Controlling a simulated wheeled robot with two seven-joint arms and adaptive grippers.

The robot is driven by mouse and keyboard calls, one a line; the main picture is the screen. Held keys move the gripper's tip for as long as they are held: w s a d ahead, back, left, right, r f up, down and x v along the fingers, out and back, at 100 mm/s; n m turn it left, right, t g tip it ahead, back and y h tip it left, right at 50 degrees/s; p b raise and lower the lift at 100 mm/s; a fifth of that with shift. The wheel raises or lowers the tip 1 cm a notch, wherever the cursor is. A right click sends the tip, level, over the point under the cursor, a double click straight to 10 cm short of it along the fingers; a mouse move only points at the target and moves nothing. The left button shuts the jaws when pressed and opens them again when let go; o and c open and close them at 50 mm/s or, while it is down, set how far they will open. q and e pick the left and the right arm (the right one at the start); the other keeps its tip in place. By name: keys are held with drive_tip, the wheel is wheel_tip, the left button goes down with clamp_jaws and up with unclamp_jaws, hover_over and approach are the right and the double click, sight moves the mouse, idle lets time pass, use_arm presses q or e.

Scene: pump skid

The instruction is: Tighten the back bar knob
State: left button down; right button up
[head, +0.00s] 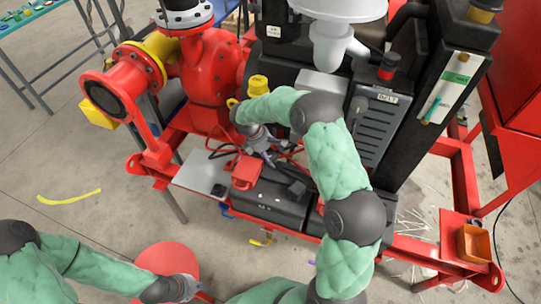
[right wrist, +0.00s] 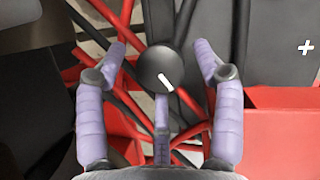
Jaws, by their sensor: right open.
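A round black knob (right wrist: 163,66) with a white mark shows in the right wrist view, close in front of my right gripper (right wrist: 160,52). The gripper's lilac-padded fingers are spread on either side of it, with a visible gap on each side. In the head view my right gripper (head: 268,148) is above the middle of the red skid, behind the black battery; the knob cannot be made out there. Which bar knob it is cannot be told. My left gripper (head: 190,290) is low at the front, by a red round disc (head: 167,262); its fingers are too small to read.
The black battery (head: 268,203) with a red terminal cover (head: 246,172) and cables lies just in front of my right gripper. A red pump (head: 212,75) stands to the left, a dark control cabinet (head: 378,122) to the right. An orange bin (head: 474,243) sits at the skid's right corner.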

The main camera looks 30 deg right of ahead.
drive_tip(key=c, duration=1.1)
drive_tip(key=shift+s+r+n+t+p, duration=0.15)
drive_tip(key=shift+n+t+p, duration=0.45)
drive_tip(key=shift+n+p, duration=0.75)
drive_tip(key=shift+s+n+t+p, duration=0.15)
drive_tip(key=shift+n+t+p, duration=0.6)
drive_tip(key=shift+n, duration=1.5)
